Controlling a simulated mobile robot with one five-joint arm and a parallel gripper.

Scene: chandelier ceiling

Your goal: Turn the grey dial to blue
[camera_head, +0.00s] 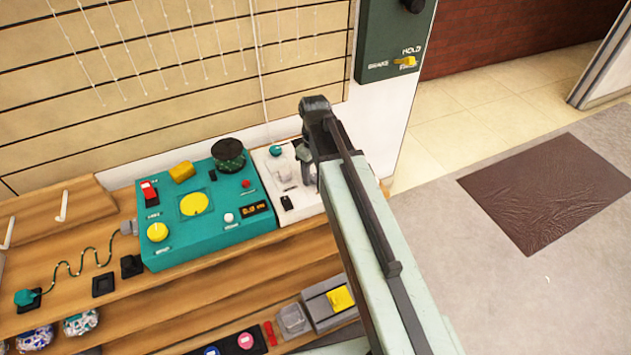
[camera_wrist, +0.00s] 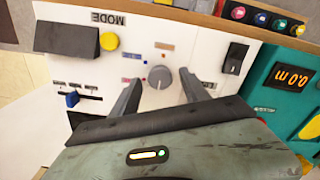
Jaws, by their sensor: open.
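The grey dial (camera_wrist: 160,77) is a round knob on a white panel (camera_wrist: 75,72) in the wrist view. Small coloured marks lie around it, a blue one (camera_wrist: 135,56) and a reddish one (camera_wrist: 165,46) among them. I cannot tell which mark the dial points to. My gripper (camera_wrist: 161,84) is open, with one finger on each side of the dial, and the gap between them looks empty. Whether the fingers touch the dial is unclear. In the head view my gripper (camera_head: 308,150) is over the white panel (camera_head: 303,213) and hides the dial.
A yellow knob (camera_wrist: 109,41), a blue slider (camera_wrist: 72,98) and a black switch (camera_wrist: 236,58) share the white panel. A teal console (camera_head: 215,240) with yellow controls stands beside it on the wooden shelf (camera_head: 195,275). The floor (camera_head: 480,255) at right is open.

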